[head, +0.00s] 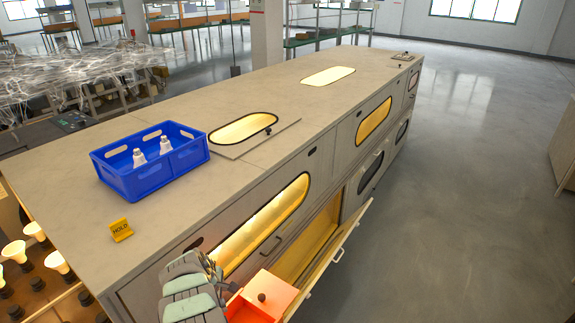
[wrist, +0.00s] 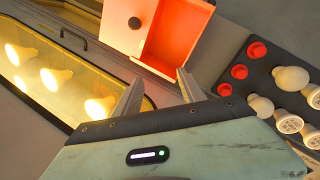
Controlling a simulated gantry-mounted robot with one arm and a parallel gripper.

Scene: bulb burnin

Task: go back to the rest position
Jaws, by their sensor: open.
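My gripper (wrist: 158,90) is open in the wrist view, its two grey fingers apart with nothing between them. In the head view my arm shows at the lower left of centre, in front of the cabinet; the fingertips cannot be made out there. An orange-red box (wrist: 186,45) with a dark-knobbed panel lies just beyond the fingers in the wrist view. It also shows in the head view (head: 277,291), beside my arm. No rest position is marked in the frames.
A blue crate (head: 150,188) with two white bulbs and a yellow HOLD sign (head: 121,230) stand on the long cabinet top (head: 260,90). A lower cabinet door (head: 340,250) hangs open. A dark tray (wrist: 243,60) with red sockets and bulbs is at right.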

